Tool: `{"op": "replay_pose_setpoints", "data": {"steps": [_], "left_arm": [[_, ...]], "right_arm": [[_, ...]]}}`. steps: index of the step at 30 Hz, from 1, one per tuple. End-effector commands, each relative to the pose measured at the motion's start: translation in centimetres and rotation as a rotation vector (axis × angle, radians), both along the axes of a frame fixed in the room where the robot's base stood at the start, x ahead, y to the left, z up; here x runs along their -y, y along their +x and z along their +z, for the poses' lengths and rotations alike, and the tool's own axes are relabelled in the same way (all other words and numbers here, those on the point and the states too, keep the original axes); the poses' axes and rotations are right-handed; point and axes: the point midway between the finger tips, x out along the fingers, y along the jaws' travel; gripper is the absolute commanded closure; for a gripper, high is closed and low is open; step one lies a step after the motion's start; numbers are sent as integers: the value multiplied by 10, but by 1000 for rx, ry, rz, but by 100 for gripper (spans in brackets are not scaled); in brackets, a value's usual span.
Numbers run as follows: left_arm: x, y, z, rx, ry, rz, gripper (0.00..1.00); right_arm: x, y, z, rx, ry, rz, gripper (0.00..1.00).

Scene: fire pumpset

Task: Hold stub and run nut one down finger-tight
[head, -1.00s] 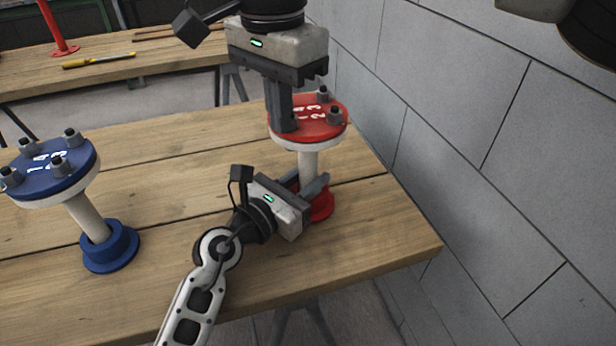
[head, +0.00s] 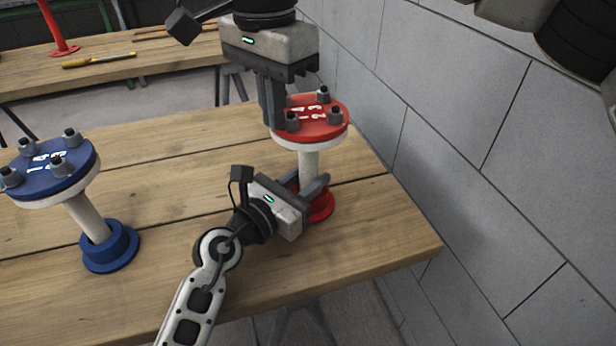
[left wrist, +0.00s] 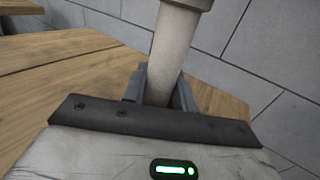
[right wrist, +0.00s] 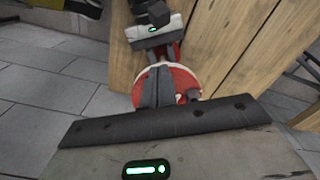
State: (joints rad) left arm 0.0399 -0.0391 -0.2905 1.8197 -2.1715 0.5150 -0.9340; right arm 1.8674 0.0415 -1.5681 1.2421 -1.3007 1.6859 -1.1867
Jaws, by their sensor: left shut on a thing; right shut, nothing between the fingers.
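The red stub has a red flange (head: 318,130) with white numbers on top, a pale pipe (head: 308,160) and a red foot (head: 322,206). My left gripper (head: 314,186) is shut around the pipe, low down; the grip also shows in the left wrist view (left wrist: 159,88). Nuts on studs show on the flange: a front-left nut (head: 291,121), a right nut (head: 336,115) and a back nut (head: 323,94). My right gripper (head: 274,122) is shut and empty at the flange's left edge, just left of the front-left nut. Its fingers may hide another nut.
A blue stub with a nutted blue flange (head: 50,168) stands on the wooden table (head: 180,170) at the left. A grey block wall (head: 470,120) rises close on the right. A second bench (head: 110,65) behind carries a yellow-handled tool (head: 98,61).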

Motion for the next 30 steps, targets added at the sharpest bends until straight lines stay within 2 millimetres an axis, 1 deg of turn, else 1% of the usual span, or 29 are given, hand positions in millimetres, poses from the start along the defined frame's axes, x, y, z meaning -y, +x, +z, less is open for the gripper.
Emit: {"op": "replay_pose_setpoints", "data": {"steps": [2,5,15,18,22,30], "left_arm": [[0,0,-1,-3,0,-1,100],[0,0,-1,-3,0,-2,100],[1,0,-1,-3,-1,-2,100],[1,0,-1,-4,-2,-2,100],[1,0,-1,-5,-1,-2,100],[1,0,-1,-4,-2,-2,100]], "right_arm": [[-2,-1,0,-1,1,1,100],[-3,-1,6,-1,2,1,100],[-4,-3,47,-2,2,4,100],[-4,-3,55,-4,2,5,100],[-4,-3,60,-4,1,7,100],[-4,-3,60,-5,2,14,100]]}}
